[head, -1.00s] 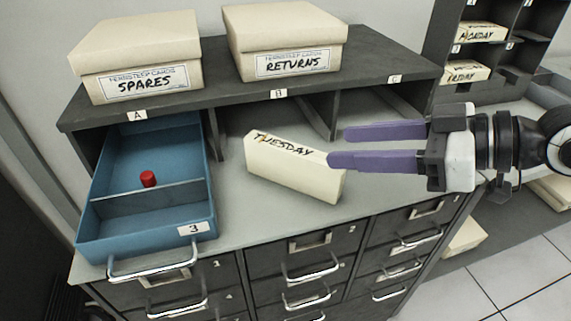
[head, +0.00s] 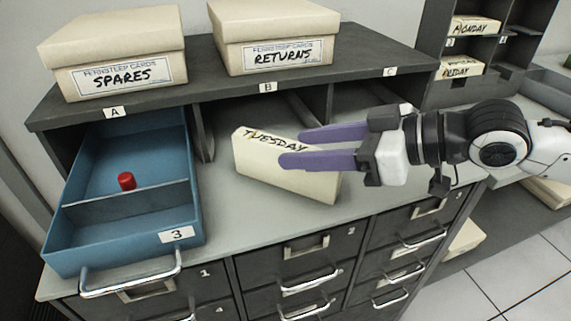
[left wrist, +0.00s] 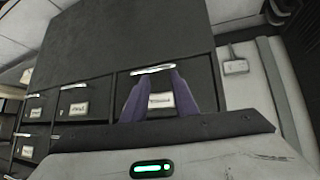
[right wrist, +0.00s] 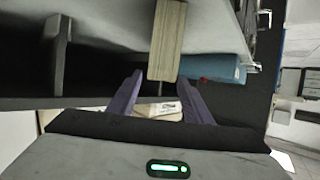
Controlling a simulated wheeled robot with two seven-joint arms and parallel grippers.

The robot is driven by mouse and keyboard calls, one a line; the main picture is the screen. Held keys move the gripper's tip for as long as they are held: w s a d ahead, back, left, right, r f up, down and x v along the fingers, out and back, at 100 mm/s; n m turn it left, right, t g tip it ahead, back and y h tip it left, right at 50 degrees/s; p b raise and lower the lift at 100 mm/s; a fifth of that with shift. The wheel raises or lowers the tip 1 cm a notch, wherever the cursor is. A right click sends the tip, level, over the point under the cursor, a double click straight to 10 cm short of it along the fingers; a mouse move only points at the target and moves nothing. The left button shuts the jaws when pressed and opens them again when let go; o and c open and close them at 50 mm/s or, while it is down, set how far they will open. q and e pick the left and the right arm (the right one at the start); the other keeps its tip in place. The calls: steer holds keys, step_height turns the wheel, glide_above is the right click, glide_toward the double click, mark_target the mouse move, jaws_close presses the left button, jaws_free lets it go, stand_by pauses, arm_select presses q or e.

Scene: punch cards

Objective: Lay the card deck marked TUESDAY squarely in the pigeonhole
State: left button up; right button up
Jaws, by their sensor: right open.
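The TUESDAY deck (head: 275,178) is a cream block standing on edge on the grey counter, askew, its marked narrow face up. My right gripper (head: 295,147) is open at the deck's right part, one finger in front and one behind. In the right wrist view the deck's end (right wrist: 168,45) shows between the open fingertips (right wrist: 160,80). A dark rack of pigeonholes (head: 435,98) stands at the back right, with MONDAY (head: 474,27) and FRIDAY (head: 460,68) decks in it. My left gripper (left wrist: 158,78) is open and empty before a drawer front.
A blue drawer (head: 125,235) marked 3, with a red peg (head: 126,181), sticks out at left. SPARES (head: 115,55) and RETURNS (head: 275,35) boxes sit on the shelf (head: 210,92) above bays A, B and C. Metal-handled drawers (head: 300,260) lie below the counter.

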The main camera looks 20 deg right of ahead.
mark_target(285, 144)
steer(key=x, duration=0.4)
steer(key=shift+w+r, duration=0.25)
steer(key=shift+r, duration=0.1)
jaws_close()
